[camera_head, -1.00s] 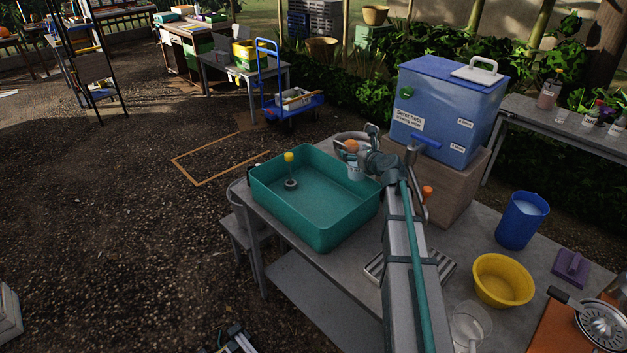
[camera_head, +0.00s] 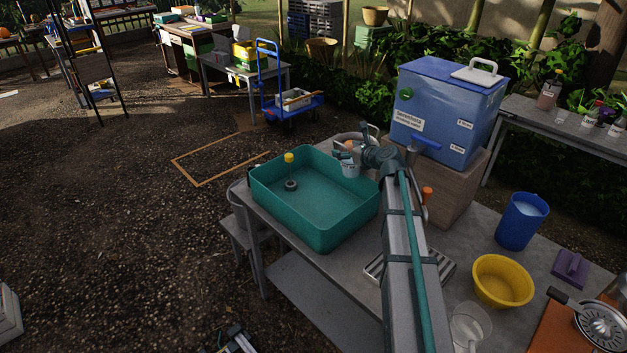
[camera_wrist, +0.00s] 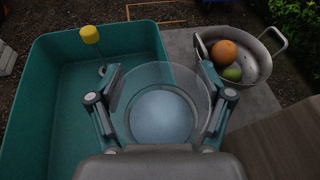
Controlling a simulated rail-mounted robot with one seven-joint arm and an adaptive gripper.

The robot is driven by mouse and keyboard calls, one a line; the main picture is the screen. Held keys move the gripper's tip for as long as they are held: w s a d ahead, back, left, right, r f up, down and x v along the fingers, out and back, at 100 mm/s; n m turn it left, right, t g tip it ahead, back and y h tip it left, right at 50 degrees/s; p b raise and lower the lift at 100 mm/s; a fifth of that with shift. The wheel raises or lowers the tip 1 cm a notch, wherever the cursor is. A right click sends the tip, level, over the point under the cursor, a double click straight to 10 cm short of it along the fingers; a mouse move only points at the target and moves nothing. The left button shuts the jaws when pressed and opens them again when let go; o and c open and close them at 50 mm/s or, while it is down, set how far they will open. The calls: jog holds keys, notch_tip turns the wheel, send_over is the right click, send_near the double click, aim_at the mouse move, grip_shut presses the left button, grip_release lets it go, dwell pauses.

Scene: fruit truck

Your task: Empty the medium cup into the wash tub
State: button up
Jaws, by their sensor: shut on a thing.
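The teal wash tub (camera_head: 322,238) stands on the grey table, its left and middle open to view. My gripper (camera_wrist: 160,95) is shut on a clear cup (camera_wrist: 160,75), one finger on each side. The wrist view looks down into the cup, whose round bottom looks pale blue; I cannot tell how much liquid it holds. In the head view the cup (camera_head: 350,170) looks upright at the tub's far right corner, near its rim. A yellow-topped plug (camera_head: 290,170) stands inside the tub, also seen in the wrist view (camera_wrist: 91,35).
A metal pan (camera_wrist: 262,68) with an orange and a green fruit sits beside the tub. A blue lidded container (camera_head: 440,110) stands on a wooden block behind my arm. A blue cup (camera_head: 521,228), a yellow bowl (camera_head: 502,292) and a clear vessel (camera_head: 468,325) stand at right.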

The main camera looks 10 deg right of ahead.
jog(key=shift+a+f+n, duration=0.15)
jog(key=shift+a+n, duration=0.15)
jog(key=shift+a, duration=0.2)
jog(key=a+f+n+g+h+p, duration=0.1)
jog(key=a+f+n+h, duration=0.2)
jog(key=f, duration=0.3)
jog(key=shift+w+a, duration=0.2)
jog(key=shift+a, duration=0.45)
jog(key=shift+a+h+p, duration=0.3)
jog(key=shift+h+p, duration=0.1)
jog(key=shift+p, duration=0.05)
jog(key=shift+a+r+n+h+p, duration=0.2)
jog(key=shift+a+n+h+p, duration=0.15)
jog(key=shift+n+p, duration=0.4)
jog(key=shift+a+r+n+g+h+p, duration=0.1)
jog(key=shift+r+n+g+h+p, duration=0.2)
jog(key=shift+n+h+p, duration=0.5)
dwell(0.8)
jog(key=shift+a+r+n+h+p, duration=0.25)
jog(key=shift+n+h+p, duration=0.25)
jog(key=shift+h, duration=0.35)
dwell(1.2)
